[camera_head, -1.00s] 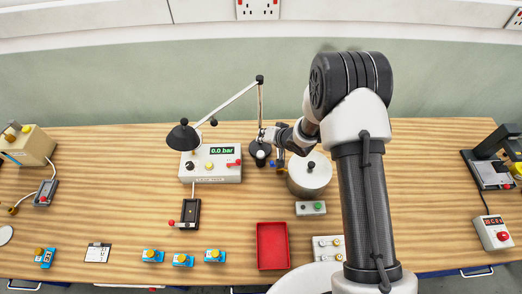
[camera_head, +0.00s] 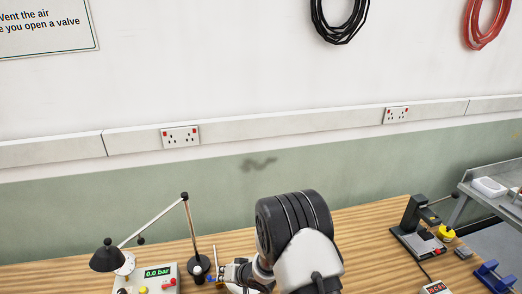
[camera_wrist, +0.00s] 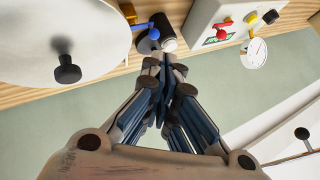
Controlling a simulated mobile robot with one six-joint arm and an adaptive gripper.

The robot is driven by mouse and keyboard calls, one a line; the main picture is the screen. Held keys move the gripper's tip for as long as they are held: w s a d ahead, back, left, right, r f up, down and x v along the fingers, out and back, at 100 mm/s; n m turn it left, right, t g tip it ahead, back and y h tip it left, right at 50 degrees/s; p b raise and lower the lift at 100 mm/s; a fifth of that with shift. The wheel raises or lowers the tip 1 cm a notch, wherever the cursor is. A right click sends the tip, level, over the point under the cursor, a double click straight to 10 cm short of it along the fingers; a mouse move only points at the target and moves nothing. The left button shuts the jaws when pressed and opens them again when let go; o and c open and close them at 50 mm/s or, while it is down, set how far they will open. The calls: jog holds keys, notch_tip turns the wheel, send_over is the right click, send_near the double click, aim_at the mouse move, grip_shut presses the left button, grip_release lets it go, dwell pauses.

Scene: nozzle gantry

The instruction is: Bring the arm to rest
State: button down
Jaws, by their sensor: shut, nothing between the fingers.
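My gripper (camera_head: 222,273) shows small in the head view, low at the centre, just right of the desk lamp's round black base. In the wrist view my gripper (camera_wrist: 168,62) points up the picture with its fingers together and nothing between them. The black and pale arm (camera_head: 295,235) is bent, its big joint standing above the bench's back edge. The lower arm is cut off by the picture's bottom edge.
A desk lamp (camera_head: 108,257) and a white control box reading 0.0 bar (camera_head: 158,273) stand left of my arm. In the wrist view, a pot with a black knob (camera_wrist: 67,70) and a small blue-handled fitting (camera_wrist: 145,27) lie near the fingers. A black stand (camera_head: 411,228) is at the right.

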jog(key=w+d+r+t+h+b, duration=0.1)
jog(key=w+d+r+h+b, duration=0.15)
jog(key=d+r, duration=0.3)
jog(key=s+d+r+m+h+b, duration=0.1)
jog(key=s+d+r+h+b, duration=0.15)
jog(key=d+r, duration=0.45)
jog(key=s+d+r+h+b, duration=0.2)
jog(key=s+d+r+b, duration=0.2)
jog(key=d+r, duration=0.3)
jog(key=s+d+r+b, duration=0.2)
jog(key=s+d+b, duration=0.4)
jog(key=s, duration=0.9)
jog(key=s+f+g+b, duration=0.1)
jog(key=s+f, duration=0.1)
jog(key=s, duration=0.5)
jog(key=s+d+f+g+b, duration=0.1)
jog(key=s, duration=0.6)
jog(key=shift+s+f, duration=0.15)
jog(key=shift+f, duration=0.2)
jog(key=shift+d, duration=0.15)
